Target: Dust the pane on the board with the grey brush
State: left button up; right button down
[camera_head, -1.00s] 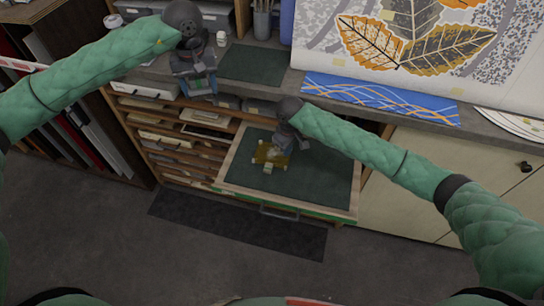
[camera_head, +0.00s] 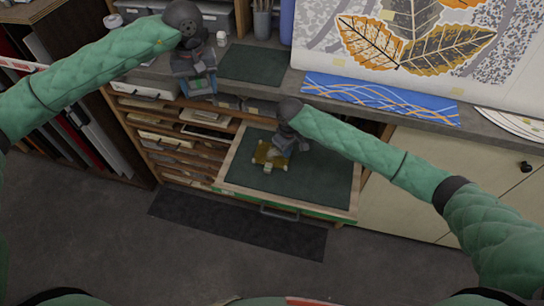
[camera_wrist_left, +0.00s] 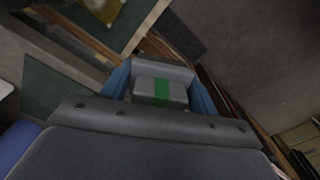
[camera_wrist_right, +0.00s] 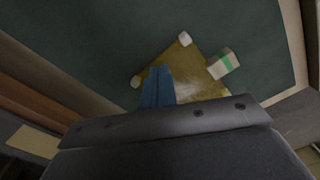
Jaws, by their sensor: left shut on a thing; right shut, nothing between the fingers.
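The amber pane (camera_head: 264,155) lies on the dark green board (camera_head: 322,178), with a pale dusty patch near its middle in the right wrist view (camera_wrist_right: 188,82). White pieces sit at its corners, and a pale block with a green stripe (camera_wrist_right: 222,63) sits at its edge. My right gripper (camera_wrist_right: 160,70) is shut and empty; its blue fingers overlap the pane in that view, and contact cannot be told. My left gripper (camera_head: 200,88) is shut on a grey block with a green band (camera_wrist_left: 160,93), away from the pane near the counter's left part. Whether this is the grey brush cannot be told.
The board is pulled out below the counter, with shelf slots (camera_head: 190,135) at its left. A green mat (camera_head: 253,64), a blue patterned strip (camera_head: 380,98) and a cup of tools (camera_head: 262,22) are on the counter.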

jog(key=shift+f, duration=0.45)
pick_arm(q)
jog(key=shift+r, duration=0.1)
